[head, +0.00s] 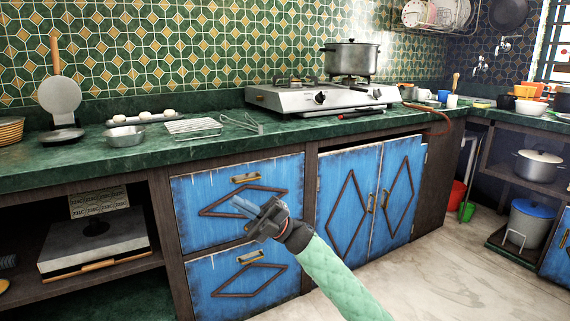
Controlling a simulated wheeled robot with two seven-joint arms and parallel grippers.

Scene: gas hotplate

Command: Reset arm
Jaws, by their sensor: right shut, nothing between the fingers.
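My right gripper (240,206) is in front of the upper blue drawer (190,219), below the counter edge. Its arm comes in from the bottom of the view in a green quilted sleeve. The gripper is shut with nothing between its fingers. The gas hotplate (290,100) stands on the green counter, with a steel lidded pot (352,58) on its right burner. My left gripper is not in view.
The green counter (210,150) runs above blue drawers and blue double doors (345,200). A steel bowl (125,137) and a wire rack (193,127) stand on the counter at left. The floor (470,270) at right is clear.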

